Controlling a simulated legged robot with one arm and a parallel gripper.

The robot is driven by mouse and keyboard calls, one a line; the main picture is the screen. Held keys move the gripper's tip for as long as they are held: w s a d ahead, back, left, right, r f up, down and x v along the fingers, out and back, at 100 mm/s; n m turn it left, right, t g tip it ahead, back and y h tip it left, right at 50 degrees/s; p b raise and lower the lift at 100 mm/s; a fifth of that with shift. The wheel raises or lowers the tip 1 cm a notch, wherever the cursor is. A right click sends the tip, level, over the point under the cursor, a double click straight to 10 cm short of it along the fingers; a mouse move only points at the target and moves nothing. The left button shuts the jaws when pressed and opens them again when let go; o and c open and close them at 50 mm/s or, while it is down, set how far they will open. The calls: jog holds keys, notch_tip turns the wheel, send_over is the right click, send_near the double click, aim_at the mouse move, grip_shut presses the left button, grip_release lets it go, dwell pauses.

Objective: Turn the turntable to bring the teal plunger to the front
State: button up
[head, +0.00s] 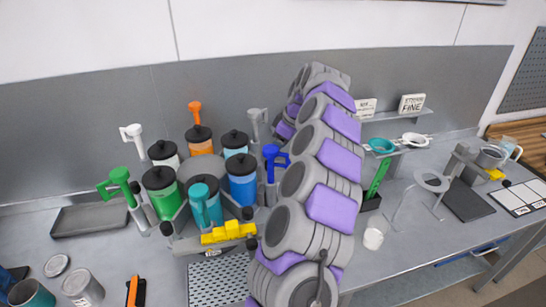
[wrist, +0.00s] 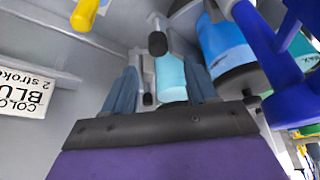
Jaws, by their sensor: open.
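The blue plunger also shows at the right of the wrist view (wrist: 270,62). My gripper (wrist: 162,78) is open. A black-tipped rod (wrist: 157,42) and a pale cyan drum (wrist: 171,75) appear between its fingers; contact cannot be told. My arm hides the gripper in the head view.
Black-lidded drums, such as the blue drum (head: 242,185) and the green drum (head: 160,197), crowd around the turntable. A grey tray (head: 90,220) lies left. A perforated plate (head: 217,280) lies in front. A white cup (head: 373,238) and a green-handled holder (head: 378,180) stand right of my arm.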

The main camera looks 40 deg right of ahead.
jog(key=shift+v, duration=2.55)
